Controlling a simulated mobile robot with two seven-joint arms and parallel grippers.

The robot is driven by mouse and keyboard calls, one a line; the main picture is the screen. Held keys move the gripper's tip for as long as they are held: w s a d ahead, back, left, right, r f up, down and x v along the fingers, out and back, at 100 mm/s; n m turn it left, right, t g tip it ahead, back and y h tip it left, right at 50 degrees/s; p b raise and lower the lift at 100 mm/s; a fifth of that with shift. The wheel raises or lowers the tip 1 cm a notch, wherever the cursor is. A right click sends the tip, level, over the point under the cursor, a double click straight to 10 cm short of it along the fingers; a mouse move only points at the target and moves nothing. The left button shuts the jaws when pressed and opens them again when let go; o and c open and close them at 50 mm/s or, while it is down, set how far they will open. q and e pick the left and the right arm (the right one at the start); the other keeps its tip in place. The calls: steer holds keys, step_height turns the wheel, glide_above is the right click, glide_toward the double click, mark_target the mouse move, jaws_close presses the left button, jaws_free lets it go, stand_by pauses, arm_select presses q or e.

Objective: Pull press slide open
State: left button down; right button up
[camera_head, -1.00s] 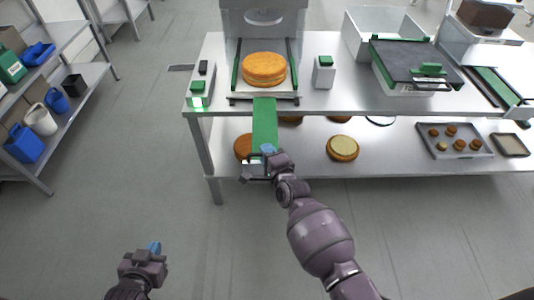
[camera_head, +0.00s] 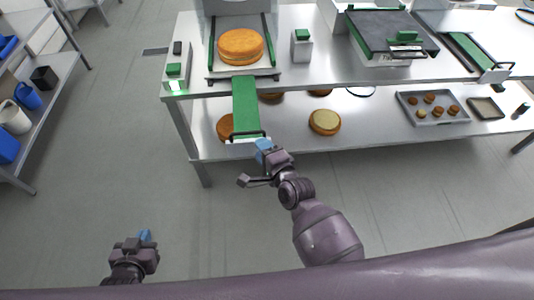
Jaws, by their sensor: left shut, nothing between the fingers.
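The press slide (camera_head: 246,105) is a long green strip running out from under the press, past the table's front edge. A dark bar handle with a light plate (camera_head: 247,139) is at its near end. A round orange-brown cake layer (camera_head: 240,47) lies on the press bed between green rails. My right gripper (camera_head: 253,164) is just in front of and to the right of the handle, its fingers spread and empty, apparently clear of the handle. My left gripper (camera_head: 140,245) is shut and empty over the floor at lower left, far from the slide.
The steel table (camera_head: 330,72) has a lower shelf (camera_head: 365,133) with cake rounds and a tray of small rounds (camera_head: 420,121). A second press with a dark top (camera_head: 390,37) stands right. A shelf rack (camera_head: 52,100) is left. Floor in front is clear.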

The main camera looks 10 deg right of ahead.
steer(key=shift+v, duration=1.1)
steer(key=s+d+f+n+g+h, duration=0.1)
steer(key=s+d+f+n+h, duration=0.2)
steer(key=s+d+n, duration=0.4)
steer(key=s+d+f+n+g+h, duration=0.2)
steer(key=s+d+n, duration=0.6)
steer(key=d, duration=0.7)
steer(key=shift+s+d+f+h, duration=0.45)
steer(key=shift+s+h, duration=0.25)
steer(key=shift+s, duration=0.45)
